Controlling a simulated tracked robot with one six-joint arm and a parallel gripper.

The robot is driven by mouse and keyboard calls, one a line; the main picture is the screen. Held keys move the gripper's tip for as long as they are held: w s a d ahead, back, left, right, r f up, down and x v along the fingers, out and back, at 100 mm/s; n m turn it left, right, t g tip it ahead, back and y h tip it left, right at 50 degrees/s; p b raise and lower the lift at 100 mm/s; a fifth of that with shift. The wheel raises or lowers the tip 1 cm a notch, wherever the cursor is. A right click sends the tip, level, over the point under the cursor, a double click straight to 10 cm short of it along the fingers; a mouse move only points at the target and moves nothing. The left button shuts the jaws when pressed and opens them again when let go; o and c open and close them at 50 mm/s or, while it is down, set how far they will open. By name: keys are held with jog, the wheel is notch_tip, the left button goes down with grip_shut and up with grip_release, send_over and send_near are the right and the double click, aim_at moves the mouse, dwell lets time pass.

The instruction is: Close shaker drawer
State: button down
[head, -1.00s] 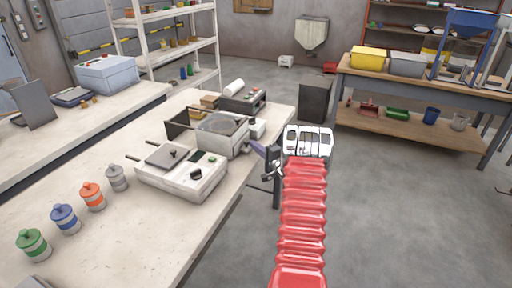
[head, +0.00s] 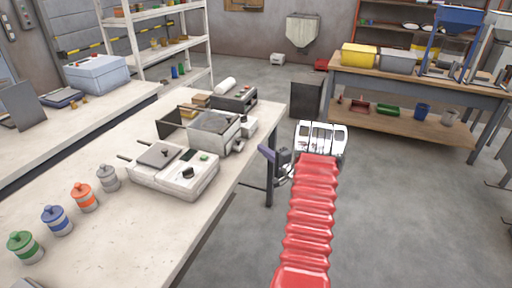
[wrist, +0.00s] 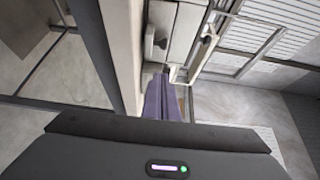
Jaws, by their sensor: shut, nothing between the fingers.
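The shaker (head: 212,136), a pale box with a dark mesh top, stands on the long bench near its right edge. A small grey handle-like part (head: 238,146) shows on its side facing my gripper. I cannot tell from here how far the drawer is in. My gripper (head: 264,151) has purple fingers, is shut and empty, and hangs just beyond the bench edge, right of the shaker with a small gap. In the wrist view the shut fingers (wrist: 164,98) point toward a pale box with a knob (wrist: 155,42), probably the shaker; much is cut off.
A white unit with a lidded plate (head: 180,170) sits in front of the shaker. Several coloured jars (head: 84,197) stand at the bench's left. A grey device (head: 235,98) is behind the shaker. Open floor lies right of the bench (head: 120,235), toward another workbench (head: 400,80).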

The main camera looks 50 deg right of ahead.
jog(key=s, duration=0.2)
jog(key=s+a, duration=0.1)
jog(key=s, duration=0.2)
dwell(0.7)
